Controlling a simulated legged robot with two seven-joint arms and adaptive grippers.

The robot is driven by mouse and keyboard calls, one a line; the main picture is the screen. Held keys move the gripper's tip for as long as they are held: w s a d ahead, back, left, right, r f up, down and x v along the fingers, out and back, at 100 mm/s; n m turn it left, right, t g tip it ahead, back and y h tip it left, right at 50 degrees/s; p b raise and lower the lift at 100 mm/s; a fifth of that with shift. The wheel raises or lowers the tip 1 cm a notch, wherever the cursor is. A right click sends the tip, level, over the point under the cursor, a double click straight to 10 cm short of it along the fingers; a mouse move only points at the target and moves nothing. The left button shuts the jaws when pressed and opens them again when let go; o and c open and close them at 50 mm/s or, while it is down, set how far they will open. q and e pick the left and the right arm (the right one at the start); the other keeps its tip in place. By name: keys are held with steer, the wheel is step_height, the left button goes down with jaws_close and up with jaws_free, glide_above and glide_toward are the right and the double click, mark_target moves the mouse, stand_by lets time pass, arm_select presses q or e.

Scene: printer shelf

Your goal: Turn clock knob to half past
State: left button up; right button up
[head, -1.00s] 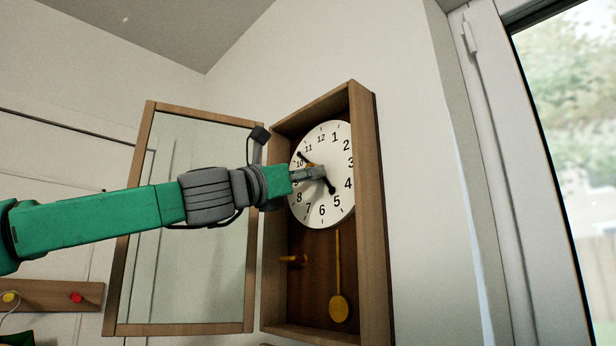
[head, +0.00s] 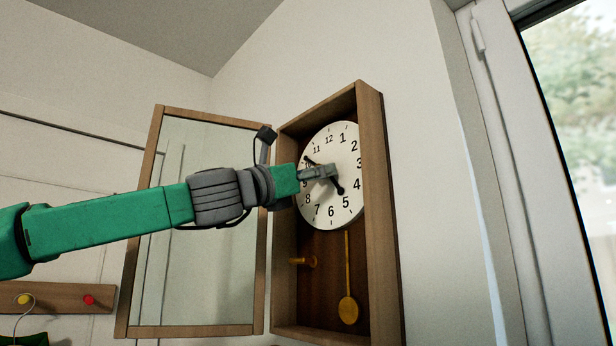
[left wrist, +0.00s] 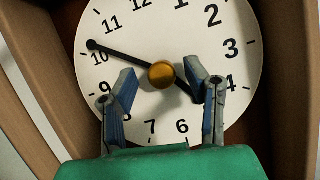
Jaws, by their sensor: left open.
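The wall clock has a round white face (head: 335,213) in an open wooden case (head: 383,190). In the left wrist view, a round brass knob (left wrist: 161,74) sits at the centre of the face (left wrist: 178,30). The longer black hand (left wrist: 120,56) points at about 10. The shorter hand (left wrist: 182,91) points between 4 and 5, its end partly behind a finger. My left gripper (head: 325,172) is at the clock's centre. In the wrist view my left gripper (left wrist: 161,77) is open, one finger on each side of the knob, with gaps visible. My right gripper is not in view.
The glazed clock door (head: 205,230) stands open at the left, behind my left arm. A pendulum (head: 347,310) hangs below the face, with a brass peg (head: 303,262) beside it. A rail with coloured knobs (head: 60,297) is at lower left; a window (head: 575,100) is at right.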

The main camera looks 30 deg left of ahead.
arm_select(q)
steer(key=v, duration=1.2)
steer(key=shift+w, duration=0.1)
